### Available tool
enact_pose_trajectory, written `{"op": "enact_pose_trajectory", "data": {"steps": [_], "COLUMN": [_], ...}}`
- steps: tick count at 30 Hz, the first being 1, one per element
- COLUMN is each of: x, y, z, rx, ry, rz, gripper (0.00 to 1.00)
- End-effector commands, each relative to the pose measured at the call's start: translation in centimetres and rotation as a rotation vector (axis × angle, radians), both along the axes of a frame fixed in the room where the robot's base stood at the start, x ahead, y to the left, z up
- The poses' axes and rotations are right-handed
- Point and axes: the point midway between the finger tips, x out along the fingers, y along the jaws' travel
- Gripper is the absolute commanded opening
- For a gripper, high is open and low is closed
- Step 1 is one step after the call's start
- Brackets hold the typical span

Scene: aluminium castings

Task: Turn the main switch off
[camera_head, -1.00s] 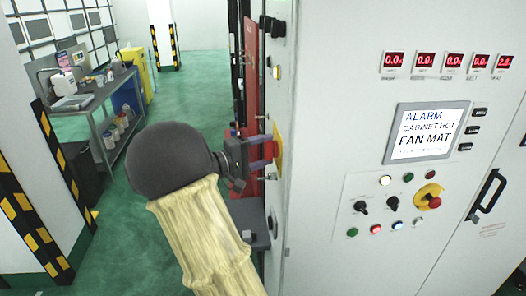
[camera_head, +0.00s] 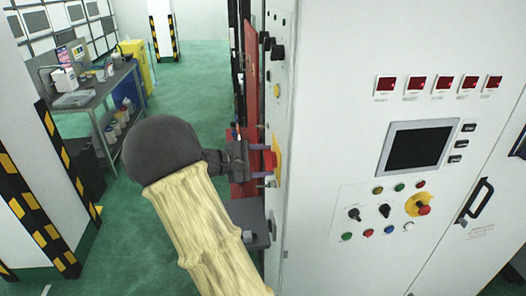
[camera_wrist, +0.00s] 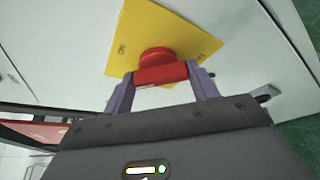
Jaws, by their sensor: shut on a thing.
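The main switch is a red rotary handle (camera_wrist: 160,73) on a yellow plate (camera_wrist: 140,30), on the cabinet's narrow left side. In the head view the red handle (camera_head: 270,160) shows at my gripper's tip, with the yellow plate (camera_head: 277,152) behind it. My gripper (camera_wrist: 161,82) is shut on the red handle, one purple finger at each end of its bar. The bar lies across the wrist view, between the fingers.
The grey cabinet (camera_head: 330,110) fills the right side, with buttons, knobs and a red emergency button (camera_head: 424,210) on its front. A black door handle (camera_head: 475,201) sticks out at right. A workbench (camera_head: 95,95) stands far left beyond a striped post (camera_head: 40,220). Green floor lies between.

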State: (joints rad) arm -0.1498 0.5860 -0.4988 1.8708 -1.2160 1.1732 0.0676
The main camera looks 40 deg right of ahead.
Motion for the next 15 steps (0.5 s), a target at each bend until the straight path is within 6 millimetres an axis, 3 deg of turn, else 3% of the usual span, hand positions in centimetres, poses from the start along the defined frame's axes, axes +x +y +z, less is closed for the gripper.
{"op": "enact_pose_trajectory", "data": {"steps": [1, 15], "x": [0.04, 0.14], "y": [0.02, -0.04], "z": [0.64, 0.30], "rx": [0.023, 0.163], "ry": [0.037, 0.265], "rz": [-0.002, 0.000], "gripper": [0.35, 0.35]}}
